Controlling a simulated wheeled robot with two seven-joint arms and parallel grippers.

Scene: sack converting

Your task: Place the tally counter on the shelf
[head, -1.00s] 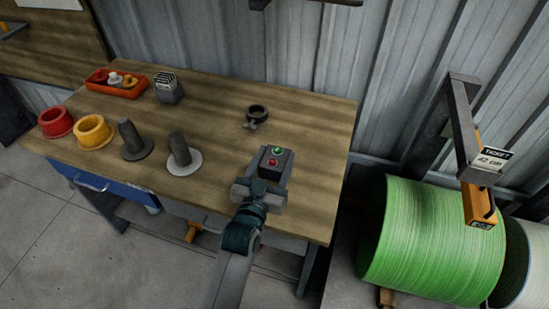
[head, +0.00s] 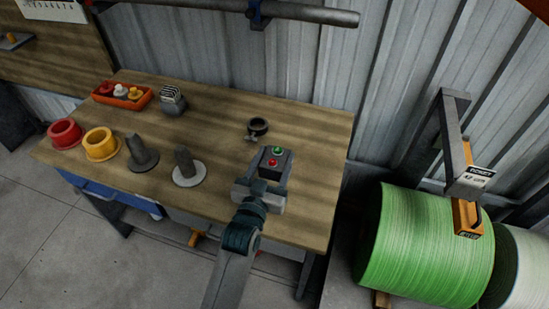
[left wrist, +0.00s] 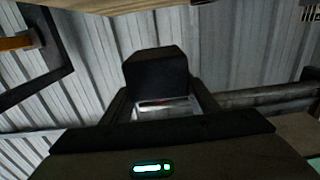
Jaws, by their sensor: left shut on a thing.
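My left gripper (head: 268,178) is shut on a dark box with a green and a red button on top, which I take to be the tally counter (head: 276,156). In the head view the box shows over the front right part of the wooden table; I cannot tell whether it touches the top. In the left wrist view the dark box (left wrist: 157,75) sits between the fingers. A small shelf (head: 14,42) with an orange item shows at the far left on the board. My right gripper is not in view.
On the table (head: 225,125) stand a black ring clamp (head: 258,127), a grey block with slats (head: 172,98), an orange tray (head: 122,103), red (head: 65,134) and yellow (head: 101,144) rings and two grey posts. A dark bar (head: 300,12) crosses above. A green roll (head: 425,245) stands right.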

